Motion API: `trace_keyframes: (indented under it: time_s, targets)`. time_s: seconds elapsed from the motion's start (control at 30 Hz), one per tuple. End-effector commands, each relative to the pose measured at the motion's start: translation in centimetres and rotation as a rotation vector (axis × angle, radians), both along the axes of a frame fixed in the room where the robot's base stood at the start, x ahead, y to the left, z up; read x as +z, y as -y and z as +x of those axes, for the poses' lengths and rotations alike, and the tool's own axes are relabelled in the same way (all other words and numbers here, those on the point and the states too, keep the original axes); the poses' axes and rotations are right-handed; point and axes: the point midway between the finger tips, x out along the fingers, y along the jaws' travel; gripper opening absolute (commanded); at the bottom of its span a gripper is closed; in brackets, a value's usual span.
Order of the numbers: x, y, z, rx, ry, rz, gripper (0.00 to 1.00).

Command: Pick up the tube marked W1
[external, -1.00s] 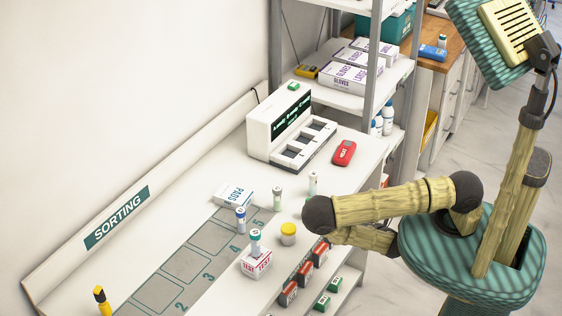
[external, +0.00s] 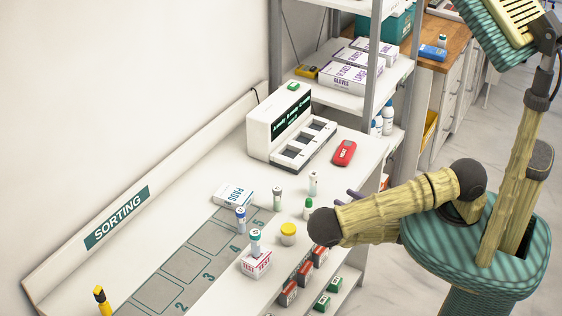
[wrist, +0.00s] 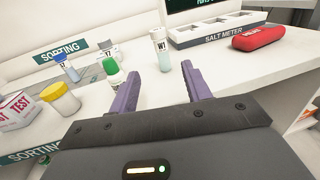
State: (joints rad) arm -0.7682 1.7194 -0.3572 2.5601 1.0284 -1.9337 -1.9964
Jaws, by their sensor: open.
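A clear tube with a pale cap (wrist: 160,50) stands upright on the white bench; its label starts with W and looks like W1, though the digit is small. It also shows in the external view (external: 313,184), near the bench's front edge. My gripper (wrist: 158,80) is open and empty; its two purple fingers point toward the bench, with the tube beyond and between them. In the external view my arm mostly hides the gripper, and only a bit of purple finger shows.
A blue-capped tube (wrist: 67,67), a grey-capped tube (external: 277,197), a yellow-lidded jar (wrist: 60,98) and a TEST box (external: 257,264) are nearby. The salt meter (wrist: 215,28) and red device (wrist: 258,37) lie behind right.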

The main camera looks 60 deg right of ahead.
Motion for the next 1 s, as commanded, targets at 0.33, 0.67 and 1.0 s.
trace_keyframes:
  time_s: [0.33, 0.67, 1.0]
  targets:
    - [-0.4, 0.9, 4.6, -0.001, 0.005, 0.003, 0.48]
    - [-0.5, 1.5, 7.9, -0.001, 0.005, 0.003, 0.48]
    - [-0.1, 1.8, 9.0, 0.001, -0.001, 0.001, 0.48]
